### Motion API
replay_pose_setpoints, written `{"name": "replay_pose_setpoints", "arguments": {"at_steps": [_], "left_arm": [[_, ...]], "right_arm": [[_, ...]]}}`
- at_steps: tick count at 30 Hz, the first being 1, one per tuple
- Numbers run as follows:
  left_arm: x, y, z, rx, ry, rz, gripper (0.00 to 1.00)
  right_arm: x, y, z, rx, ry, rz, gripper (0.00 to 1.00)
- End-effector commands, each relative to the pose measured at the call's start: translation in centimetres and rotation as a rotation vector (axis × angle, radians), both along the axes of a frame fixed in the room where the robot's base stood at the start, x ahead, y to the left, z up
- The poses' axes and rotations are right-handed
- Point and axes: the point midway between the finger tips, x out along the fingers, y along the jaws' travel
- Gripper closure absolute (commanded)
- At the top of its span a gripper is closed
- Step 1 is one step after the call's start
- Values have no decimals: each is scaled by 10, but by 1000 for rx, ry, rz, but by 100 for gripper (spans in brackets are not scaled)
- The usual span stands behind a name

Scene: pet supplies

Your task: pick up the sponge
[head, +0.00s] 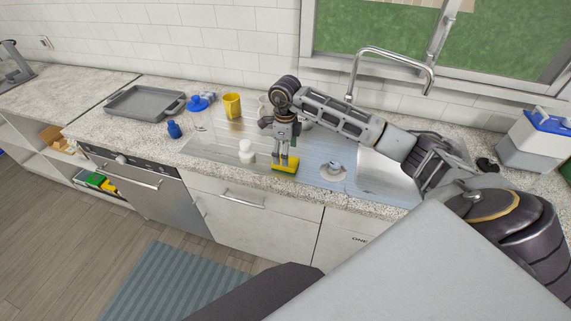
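The sponge (286,170) is yellow with a green part and lies on the grey surface near the front edge of the counter, by the sink area. My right gripper (286,161) comes from the right and points down at it. Its fingertips are at the sponge and hide part of it. Whether the fingers are closed on the sponge is too small to tell. My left gripper is not in view.
Behind are a yellow cup (232,105) and the faucet (392,57).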

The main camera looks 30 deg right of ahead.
Motion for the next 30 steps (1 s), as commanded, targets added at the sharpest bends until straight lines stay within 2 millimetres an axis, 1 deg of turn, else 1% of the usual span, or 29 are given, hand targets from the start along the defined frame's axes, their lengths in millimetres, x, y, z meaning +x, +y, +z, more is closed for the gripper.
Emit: {"name": "replay_pose_setpoints", "arguments": {"at_steps": [5, 12, 18, 22, 30], "left_arm": [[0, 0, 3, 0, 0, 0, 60], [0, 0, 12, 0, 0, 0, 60], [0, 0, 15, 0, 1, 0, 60], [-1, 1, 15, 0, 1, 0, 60], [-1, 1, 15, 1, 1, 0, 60]], "right_arm": [[-1, 0, -7, 1, 2, 0, 21], [-2, 0, -28, 1, 3, -1, 21], [-1, 0, -47, 1, 2, 0, 21], [-1, 0, -51, 0, 0, 1, 21], [-1, 0, -52, 0, 0, 0, 21]]}}
